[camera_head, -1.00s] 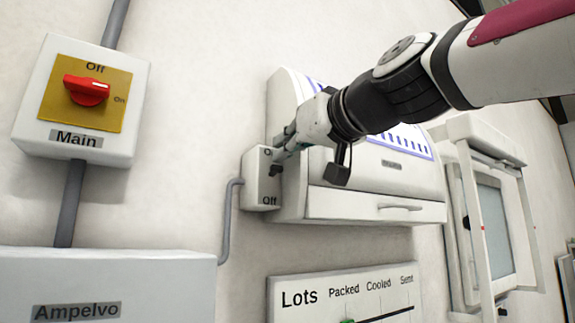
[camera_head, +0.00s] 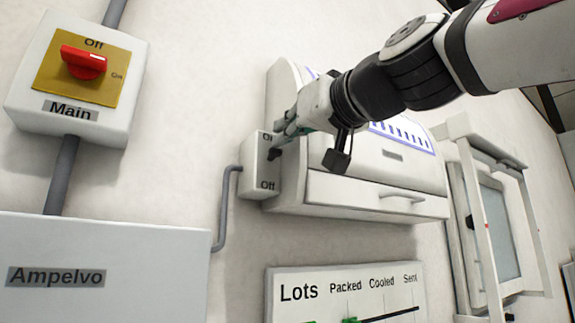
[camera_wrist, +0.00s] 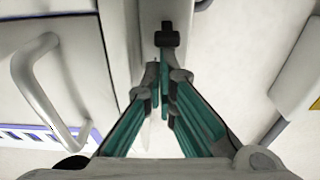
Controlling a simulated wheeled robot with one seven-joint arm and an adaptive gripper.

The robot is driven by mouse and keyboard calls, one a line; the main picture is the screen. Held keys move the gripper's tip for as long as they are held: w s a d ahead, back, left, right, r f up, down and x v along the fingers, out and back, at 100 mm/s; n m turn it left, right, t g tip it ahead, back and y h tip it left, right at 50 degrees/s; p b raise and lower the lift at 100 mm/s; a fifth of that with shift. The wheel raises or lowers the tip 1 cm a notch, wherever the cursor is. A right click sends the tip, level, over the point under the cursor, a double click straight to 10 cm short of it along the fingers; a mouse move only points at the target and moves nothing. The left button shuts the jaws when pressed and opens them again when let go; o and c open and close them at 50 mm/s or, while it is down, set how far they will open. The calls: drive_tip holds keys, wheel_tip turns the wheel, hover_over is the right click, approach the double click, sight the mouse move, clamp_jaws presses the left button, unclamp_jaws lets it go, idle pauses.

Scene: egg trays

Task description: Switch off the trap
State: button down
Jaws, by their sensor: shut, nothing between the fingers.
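The trap (camera_head: 335,160) is a white wall cabinet with blue slots and a front handle. On its left side is a small white switch box (camera_head: 257,180), marked On at the top and Off at the bottom. Its black lever (camera_head: 273,154) sticks out, nearer the On mark. My gripper (camera_head: 281,136) is shut and empty at the box's upper part, just above the lever. In the wrist view the lever (camera_wrist: 168,36) lies just beyond the fingertips (camera_wrist: 160,75). I cannot tell whether they touch it.
A Main switch box (camera_head: 120,110) with a red knob (camera_head: 84,62) hangs at the upper left. Below it is a grey Ampelvo box (camera_head: 150,265). A Lots board (camera_head: 345,308) hangs under the trap. A framed panel (camera_head: 490,220) is at the right. A conduit (camera_head: 225,205) runs beside the switch box.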

drive_tip(key=shift+s+d+f+t+y+b, duration=0.2)
drive_tip(key=shift+f+t+y+b, duration=0.55)
drive_tip(key=shift+b, duration=3.35)
drive_tip(key=shift+s+d+f+t+y+b, duration=0.15)
drive_tip(key=shift+f+t+y+b, duration=0.6)
drive_tip(key=shift+b, duration=3.3)
drive_tip(key=shift+s+r+t+h, duration=0.15)
drive_tip(key=shift+r+t+h, duration=0.15)
drive_tip(key=shift+r, duration=0.2)
drive_tip(key=r+v, duration=0.1)
drive_tip(key=v, duration=0.8)
drive_tip(key=shift+s+d+r+p, duration=0.15)
drive_tip(key=shift+s+d+p, duration=0.15)
drive_tip(key=shift+s, duration=0.15)
